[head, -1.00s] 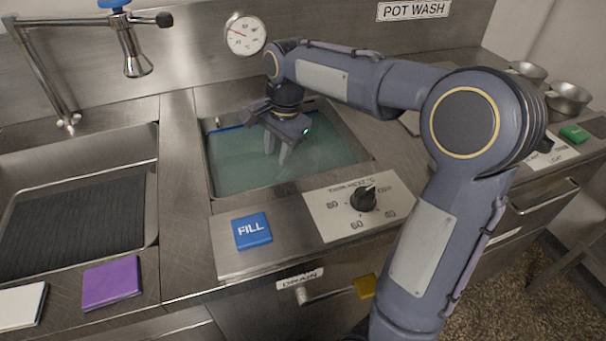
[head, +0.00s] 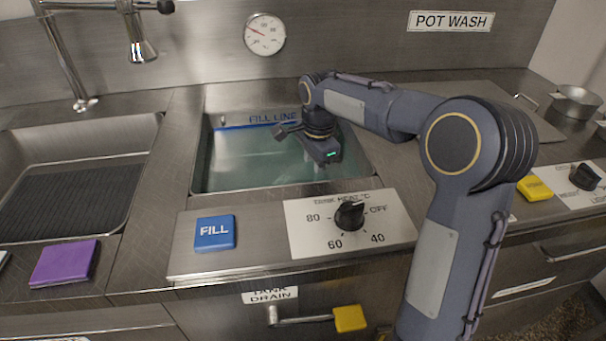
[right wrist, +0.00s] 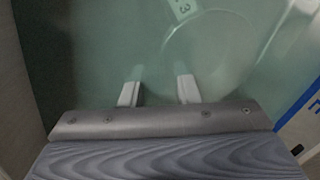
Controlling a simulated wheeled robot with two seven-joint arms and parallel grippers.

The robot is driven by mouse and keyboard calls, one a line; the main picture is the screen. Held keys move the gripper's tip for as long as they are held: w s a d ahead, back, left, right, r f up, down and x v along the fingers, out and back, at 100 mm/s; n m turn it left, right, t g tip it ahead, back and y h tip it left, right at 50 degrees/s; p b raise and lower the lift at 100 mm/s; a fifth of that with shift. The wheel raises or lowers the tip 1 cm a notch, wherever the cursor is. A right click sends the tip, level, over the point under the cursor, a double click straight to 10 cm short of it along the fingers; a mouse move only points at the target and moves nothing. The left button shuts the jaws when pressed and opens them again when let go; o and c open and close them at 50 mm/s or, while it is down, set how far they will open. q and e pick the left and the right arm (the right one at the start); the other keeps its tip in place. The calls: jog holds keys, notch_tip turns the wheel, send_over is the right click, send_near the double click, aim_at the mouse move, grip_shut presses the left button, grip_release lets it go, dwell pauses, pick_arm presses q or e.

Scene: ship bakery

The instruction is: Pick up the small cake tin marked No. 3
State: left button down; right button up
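In the right wrist view, a faint round tin outline (right wrist: 208,48) shows through the murky green water. A pale tag with a 3 (right wrist: 183,8) is at its upper left edge. My right gripper (right wrist: 159,91) is open, with its two fingers apart and nothing visible between them. The tin lies beyond and to the right of the fingertips. In the head view my right gripper (head: 322,151) is over the right part of the filled tank (head: 240,165), its fingers hidden. The tin cannot be made out there. My left gripper is not in view.
Another pale curved outline (right wrist: 290,20) is at upper right in the wrist view. The tank's steel rim surrounds the water. A heat knob (head: 350,215) and blue FILL button (head: 214,232) are in front. Metal pans (head: 575,103) stand at right.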

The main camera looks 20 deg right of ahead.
aim_at(297, 174)
jog(key=f, duration=0.3)
jog(key=f+b, duration=0.1)
jog(key=shift+w+d+f, duration=0.1)
jog(key=shift+w+f, duration=0.2)
jog(key=shift+w, duration=0.1)
grip_shut()
